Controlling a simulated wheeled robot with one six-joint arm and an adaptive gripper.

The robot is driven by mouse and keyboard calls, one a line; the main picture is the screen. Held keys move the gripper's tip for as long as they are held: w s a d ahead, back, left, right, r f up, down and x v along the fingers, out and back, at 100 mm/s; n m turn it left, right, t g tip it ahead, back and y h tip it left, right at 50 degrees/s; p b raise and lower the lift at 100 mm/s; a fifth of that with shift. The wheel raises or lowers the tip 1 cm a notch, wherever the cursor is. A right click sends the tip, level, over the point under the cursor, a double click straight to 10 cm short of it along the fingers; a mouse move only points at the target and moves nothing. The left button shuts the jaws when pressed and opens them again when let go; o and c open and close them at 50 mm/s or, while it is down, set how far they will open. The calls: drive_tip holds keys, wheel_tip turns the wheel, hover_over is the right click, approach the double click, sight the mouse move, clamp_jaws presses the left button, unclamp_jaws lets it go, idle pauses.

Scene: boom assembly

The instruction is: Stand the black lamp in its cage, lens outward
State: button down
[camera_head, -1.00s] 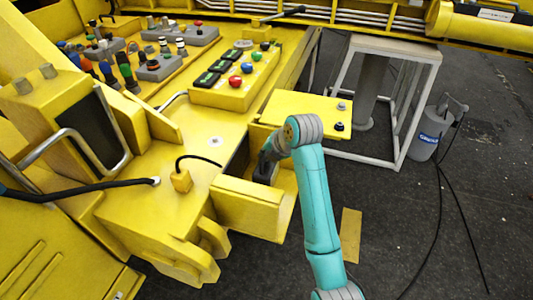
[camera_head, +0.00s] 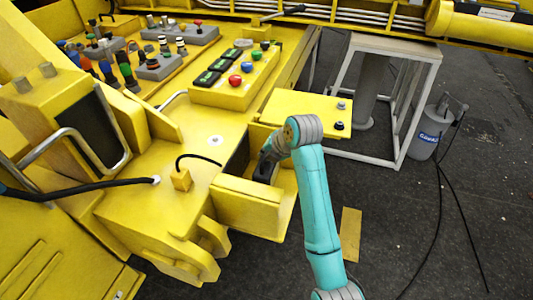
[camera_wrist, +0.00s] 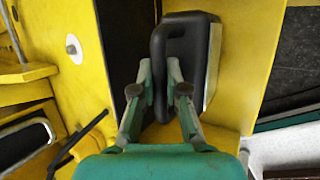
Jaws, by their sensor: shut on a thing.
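The black lamp (camera_wrist: 187,38) stands in the yellow cage (camera_wrist: 262,50) in the wrist view, with a pale strip, likely the lens edge, along its right side. In the head view, the dark lamp (camera_head: 263,171) shows low between the yellow walls of the cage (camera_head: 246,207), partly hidden by my gripper (camera_head: 268,155). Whether it touches the cage floor cannot be told.
A yellow plate with two dark knobs (camera_head: 306,110) lies just behind my wrist. A short black cable rises from a yellow block (camera_head: 181,180) left of the cage. A control panel (camera_head: 235,85) is farther back.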

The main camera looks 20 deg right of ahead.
drive_tip(key=shift+f, duration=0.7)
idle(0.6)
drive_tip(key=c, duration=1.1)
unclamp_jaws()
drive_tip(key=shift+s+f, duration=0.1)
drive_tip(key=v, duration=1.2)
drive_tip(key=shift+d, duration=0.1)
